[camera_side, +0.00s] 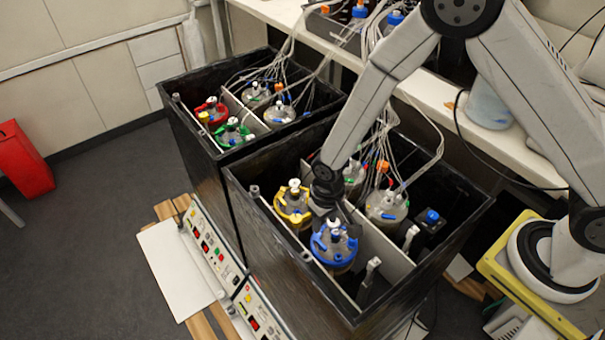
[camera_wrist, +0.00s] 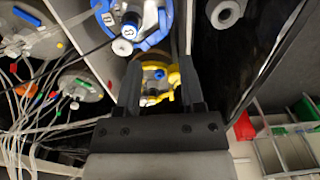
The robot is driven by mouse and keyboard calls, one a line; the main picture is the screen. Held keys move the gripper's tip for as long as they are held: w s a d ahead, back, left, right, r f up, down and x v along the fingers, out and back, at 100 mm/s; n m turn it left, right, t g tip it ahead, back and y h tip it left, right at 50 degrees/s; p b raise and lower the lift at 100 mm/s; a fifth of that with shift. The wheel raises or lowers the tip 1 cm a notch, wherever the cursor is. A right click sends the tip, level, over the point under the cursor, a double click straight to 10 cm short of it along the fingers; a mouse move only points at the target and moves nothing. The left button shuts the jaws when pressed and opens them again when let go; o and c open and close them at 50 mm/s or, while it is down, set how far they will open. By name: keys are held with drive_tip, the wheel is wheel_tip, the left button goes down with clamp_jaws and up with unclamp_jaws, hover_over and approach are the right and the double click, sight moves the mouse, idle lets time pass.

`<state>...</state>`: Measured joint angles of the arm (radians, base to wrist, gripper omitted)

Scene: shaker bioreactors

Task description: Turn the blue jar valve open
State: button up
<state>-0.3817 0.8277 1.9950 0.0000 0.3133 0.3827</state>
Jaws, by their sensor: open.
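The blue jar (camera_side: 334,250) stands in the near black box in the side view, with a pale valve (camera_side: 335,226) on its lid. In the wrist view the blue jar (camera_wrist: 103,9) is at the top, left of centre, cut off by the frame edge, with a white round cap (camera_wrist: 122,47) on its near side. My gripper (camera_wrist: 160,64) is open and empty, and the blue jar lies outside its fingers. The yellow-ringed jar (camera_wrist: 150,73) shows between the fingers, below them. In the side view my wrist is just behind and between the yellow jar (camera_side: 292,208) and the blue jar.
Grey-lidded jars with tubes and cables (camera_side: 386,206) stand across a divider (camera_side: 385,247) in the same box. The box walls (camera_side: 270,235) rise around the jars. A second black box (camera_side: 195,150) with red and green jars stands to the left.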

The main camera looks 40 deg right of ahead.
sight(322, 244)
drive_tip(key=shift+a+f, duration=0.2)
drive_tip(key=shift+f, duration=0.15)
drive_tip(key=shift+f, duration=0.1)
drive_tip(key=shift+f, duration=3.75)
clamp_jaws()
